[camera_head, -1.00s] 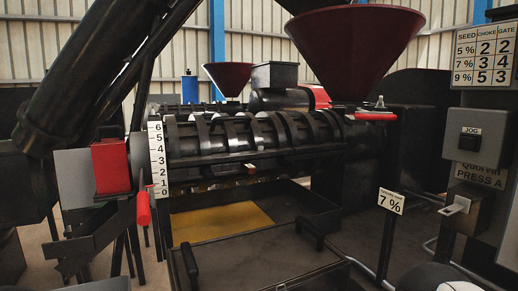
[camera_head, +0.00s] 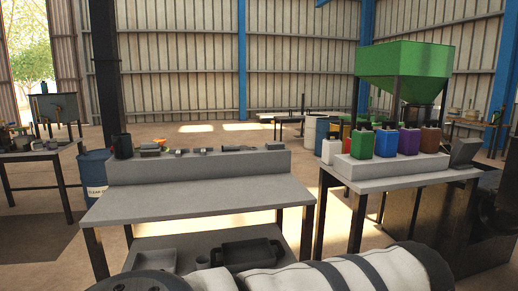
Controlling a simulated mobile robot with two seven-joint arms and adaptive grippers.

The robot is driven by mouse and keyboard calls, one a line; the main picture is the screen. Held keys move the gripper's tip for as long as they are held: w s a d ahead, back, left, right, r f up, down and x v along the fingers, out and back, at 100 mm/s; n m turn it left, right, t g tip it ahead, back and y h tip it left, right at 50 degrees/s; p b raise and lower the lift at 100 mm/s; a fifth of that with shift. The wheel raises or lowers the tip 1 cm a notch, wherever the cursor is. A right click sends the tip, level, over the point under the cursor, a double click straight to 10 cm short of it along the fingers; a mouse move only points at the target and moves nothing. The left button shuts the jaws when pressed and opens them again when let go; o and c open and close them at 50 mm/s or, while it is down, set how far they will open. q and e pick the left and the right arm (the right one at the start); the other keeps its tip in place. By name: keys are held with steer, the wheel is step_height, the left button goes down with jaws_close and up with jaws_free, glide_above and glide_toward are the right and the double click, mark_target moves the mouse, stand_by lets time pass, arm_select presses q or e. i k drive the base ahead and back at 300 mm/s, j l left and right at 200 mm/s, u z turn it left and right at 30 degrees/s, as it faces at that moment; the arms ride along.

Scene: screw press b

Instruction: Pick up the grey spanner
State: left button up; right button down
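A grey bench (camera_head: 200,203) stands in front of me with a raised ledge (camera_head: 200,170) along its back. Several small grey and dark tools lie in a row on the ledge, among them a flat grey piece (camera_head: 150,150) and a dark one (camera_head: 231,149). They are too small for me to tell which one is the grey spanner. Links of my own arm, white with dark bands, cross the bottom of the view. Neither of my grippers is in view.
The bench top is bare. Its lower shelf holds a black tray (camera_head: 245,253) and a grey bin (camera_head: 153,262). A second table (camera_head: 400,181) at right carries several coloured jugs. A blue drum (camera_head: 94,172) stands left of the bench. A green hopper (camera_head: 403,65) rises behind.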

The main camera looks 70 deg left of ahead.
mark_target(236, 147)
steer(key=u, duration=2.45)
